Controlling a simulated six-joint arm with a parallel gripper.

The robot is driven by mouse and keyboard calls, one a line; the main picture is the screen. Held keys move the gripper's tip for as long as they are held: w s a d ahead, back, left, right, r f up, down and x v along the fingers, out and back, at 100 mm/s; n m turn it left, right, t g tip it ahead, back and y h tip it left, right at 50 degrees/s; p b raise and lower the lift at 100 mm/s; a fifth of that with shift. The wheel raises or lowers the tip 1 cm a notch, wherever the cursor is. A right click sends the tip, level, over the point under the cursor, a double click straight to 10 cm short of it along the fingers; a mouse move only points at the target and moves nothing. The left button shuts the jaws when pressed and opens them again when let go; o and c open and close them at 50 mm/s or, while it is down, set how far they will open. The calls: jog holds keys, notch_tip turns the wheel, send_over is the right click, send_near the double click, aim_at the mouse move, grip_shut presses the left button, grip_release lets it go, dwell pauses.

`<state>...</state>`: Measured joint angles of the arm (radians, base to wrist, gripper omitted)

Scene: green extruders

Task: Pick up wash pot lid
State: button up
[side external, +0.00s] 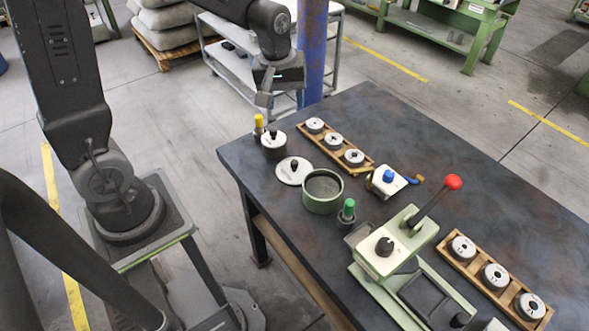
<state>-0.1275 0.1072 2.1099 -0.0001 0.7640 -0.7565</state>
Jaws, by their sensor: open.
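The wash pot lid (290,176) is a flat white disc with a dark knob, lying on the dark table near its back left edge. The green round wash pot (322,203) stands open just to its right, close beside the lid. My gripper (268,98) is at the top middle of the view, raised above the table's back left corner. It is open, well apart from the lid, and no object shows in it. Its fingers are small and partly hidden by its own body.
A dark pot with a yellow-capped bottle (259,122) stands behind the lid. Wooden racks with white discs (334,140) and a green-capped bottle (348,207) are nearby. A lever press with a red knob (452,182) stands at right. A blue post (314,50) rises behind the table.

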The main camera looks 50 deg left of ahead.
jog(key=w+a+f+n+g, duration=0.25)
jog(key=w+f+n, duration=0.25)
jog(key=f, duration=0.6)
send_over(294, 162)
jog(key=shift+t, duration=0.35)
jog(key=f, duration=0.7)
jog(key=shift+w+a+f, duration=0.2)
jog(key=shift+a+f, duration=0.05)
jog(key=shift+f, duration=0.05)
jog(key=shift+s+d+f, duration=0.1)
jog(key=shift+f, duration=1.45)
jog(key=shift+d+f, duration=0.1)
jog(key=shift+f, duration=1.45)
grip_shut()
